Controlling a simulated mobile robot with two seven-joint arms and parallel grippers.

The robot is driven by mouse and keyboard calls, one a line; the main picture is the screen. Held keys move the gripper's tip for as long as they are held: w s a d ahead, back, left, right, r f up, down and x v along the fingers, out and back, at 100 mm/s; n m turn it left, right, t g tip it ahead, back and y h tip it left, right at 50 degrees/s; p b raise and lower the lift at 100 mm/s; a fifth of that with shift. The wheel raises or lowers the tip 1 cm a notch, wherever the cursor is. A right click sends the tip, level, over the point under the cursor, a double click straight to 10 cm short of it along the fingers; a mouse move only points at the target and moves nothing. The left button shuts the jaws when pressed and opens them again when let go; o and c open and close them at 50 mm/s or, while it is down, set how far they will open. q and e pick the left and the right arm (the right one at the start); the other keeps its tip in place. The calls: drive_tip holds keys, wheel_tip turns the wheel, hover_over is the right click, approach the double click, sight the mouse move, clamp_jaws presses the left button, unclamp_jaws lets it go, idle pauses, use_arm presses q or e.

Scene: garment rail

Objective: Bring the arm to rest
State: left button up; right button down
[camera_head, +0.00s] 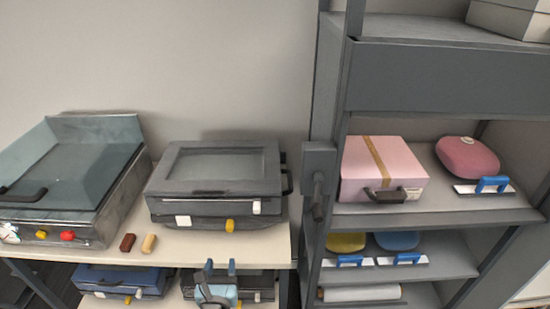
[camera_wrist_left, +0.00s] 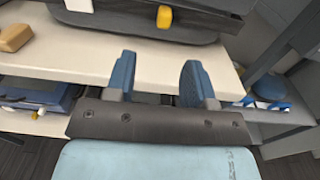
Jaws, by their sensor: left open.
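My left gripper (camera_head: 220,268) is at the bottom of the head view, in front of the table's front edge. Its two blue fingers stand apart with nothing between them. In the left wrist view the same gripper (camera_wrist_left: 160,80) is open and empty, its fingertips near the pale table edge. My right gripper is not in view.
A pale table (camera_head: 190,250) holds a griddle (camera_head: 75,170), a dark press (camera_head: 220,180) and two small blocks, brown (camera_head: 127,242) and tan (camera_head: 149,243). A blue appliance (camera_head: 125,280) sits below. A grey shelf (camera_head: 440,210) at right holds a pink box (camera_head: 378,165) and a pink case (camera_head: 467,157).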

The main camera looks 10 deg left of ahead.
use_arm(q)
drive_tip(key=s+d+f+n+g+h+p, duration=0.1)
drive_tip(key=s+n, duration=0.4)
drive_tip(key=n, duration=0.5)
drive_tip(key=s+d+f+n+g+h+p, duration=0.2)
drive_tip(key=s+n, duration=0.4)
drive_tip(key=n, duration=0.4)
drive_tip(key=s+d+f+n+g+h+p, duration=0.1)
drive_tip(key=s+n+g+h, duration=0.2)
drive_tip(key=n, duration=0.7)
drive_tip(key=s+h, duration=0.1)
drive_tip(key=s, duration=0.1)
drive_tip(key=shift+s+d+f+h, duration=0.3)
drive_tip(key=shift+s+d+f, duration=0.05)
drive_tip(key=shift+s, duration=0.05)
